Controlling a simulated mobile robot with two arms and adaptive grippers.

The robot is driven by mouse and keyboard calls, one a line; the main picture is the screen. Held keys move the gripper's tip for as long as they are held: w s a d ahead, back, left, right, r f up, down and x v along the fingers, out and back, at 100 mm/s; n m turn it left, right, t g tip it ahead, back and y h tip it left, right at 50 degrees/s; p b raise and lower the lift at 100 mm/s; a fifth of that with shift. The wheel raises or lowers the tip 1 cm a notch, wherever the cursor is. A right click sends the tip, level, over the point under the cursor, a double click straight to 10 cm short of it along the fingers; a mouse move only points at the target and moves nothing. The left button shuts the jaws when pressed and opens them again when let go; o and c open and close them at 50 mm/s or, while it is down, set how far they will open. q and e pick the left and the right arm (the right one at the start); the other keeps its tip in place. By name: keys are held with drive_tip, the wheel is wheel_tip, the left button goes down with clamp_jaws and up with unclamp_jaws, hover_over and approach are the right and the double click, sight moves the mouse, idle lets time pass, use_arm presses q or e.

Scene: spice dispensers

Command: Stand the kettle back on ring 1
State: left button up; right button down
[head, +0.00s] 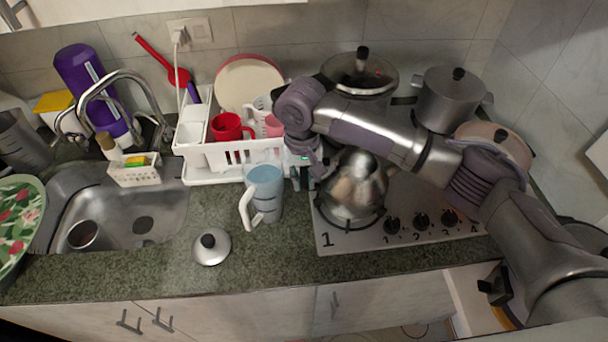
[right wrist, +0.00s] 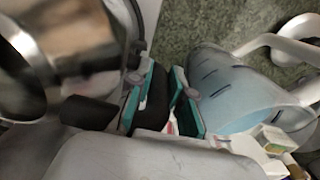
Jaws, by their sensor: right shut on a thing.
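The shiny metal kettle (head: 355,187) is over ring 1 (head: 380,218) at the front left of the hob, beside the printed "1". It looks about upright; I cannot tell whether its base touches the ring. My right gripper (head: 306,178) is at the kettle's left side. In the right wrist view, the teal pads of my right gripper (right wrist: 163,103) are closed on the black kettle handle (right wrist: 154,100), and the kettle body (right wrist: 75,45) fills the upper left. My arm hides part of the kettle's top. My left gripper is not in view.
A blue jug (head: 264,190) stands close left of my gripper; it also shows in the right wrist view (right wrist: 235,88). A lid (head: 211,247) lies on the counter. A dish rack (head: 225,172) is behind. Pots (head: 447,100) occupy the hob's back and right.

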drive_tip(key=shift+f, duration=0.15)
drive_tip(key=shift+f+p, duration=0.3)
drive_tip(key=shift+f, duration=0.1)
drive_tip(key=c, duration=1.1)
unclamp_jaws()
drive_tip(key=shift+o, duration=0.2)
drive_tip(key=shift+r, duration=0.2)
wheel_tip(320, 180, up, 13)
drive_tip(key=b, duration=0.3)
drive_tip(key=shift+a+f, duration=0.1)
drive_tip(key=shift+a, duration=0.05)
drive_tip(key=shift+s, duration=0.1)
